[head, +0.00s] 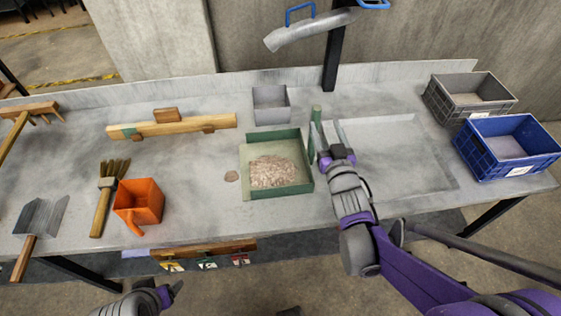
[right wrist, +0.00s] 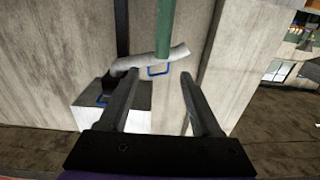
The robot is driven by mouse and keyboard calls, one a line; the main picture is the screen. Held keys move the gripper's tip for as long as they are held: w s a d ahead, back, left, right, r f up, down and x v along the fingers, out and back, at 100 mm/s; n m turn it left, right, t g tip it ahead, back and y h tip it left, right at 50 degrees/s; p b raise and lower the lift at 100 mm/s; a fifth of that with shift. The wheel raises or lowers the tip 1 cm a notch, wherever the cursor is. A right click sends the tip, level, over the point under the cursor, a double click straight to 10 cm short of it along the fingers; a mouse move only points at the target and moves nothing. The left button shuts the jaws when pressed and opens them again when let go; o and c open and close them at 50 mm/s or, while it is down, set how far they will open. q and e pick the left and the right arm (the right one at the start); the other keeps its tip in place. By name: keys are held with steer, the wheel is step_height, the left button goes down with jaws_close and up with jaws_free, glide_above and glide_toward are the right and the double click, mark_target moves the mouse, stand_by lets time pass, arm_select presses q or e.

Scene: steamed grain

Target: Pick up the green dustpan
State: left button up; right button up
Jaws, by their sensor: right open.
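The green dustpan (head: 308,172) sits on the table's middle and holds a heap of pale grain (head: 272,172). Its green handle (head: 316,114) sticks up at the back right corner. My right gripper (head: 326,136) is open beside the handle, its fingers pointing away. In the right wrist view the green handle (right wrist: 165,28) shows ahead, between the lines of the two spread fingers (right wrist: 160,100). Nothing is between the fingers' inner faces that I can see. My left gripper (head: 168,292) is low at the front edge, only partly shown, and its jaws are unclear.
A grey bin (head: 271,104) stands behind the dustpan. An orange scoop (head: 138,203), brush (head: 105,198) and metal pan (head: 40,216) lie left. Grey (head: 468,96) and blue (head: 507,148) crates stand right. A dark post (head: 334,60) rises behind the handle.

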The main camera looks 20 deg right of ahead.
mark_target(318, 112)
steer(key=shift+f+x, duration=0.15)
steer(key=shift+x, duration=1.35)
steer(key=shift+f+x, duration=0.15)
steer(key=shift+x, duration=1.35)
steer(key=shift+f+x, duration=0.15)
steer(key=shift+x, duration=1.4)
steer(key=shift+a, duration=0.1)
steer(key=shift+c, duration=0.2)
jaws_close()
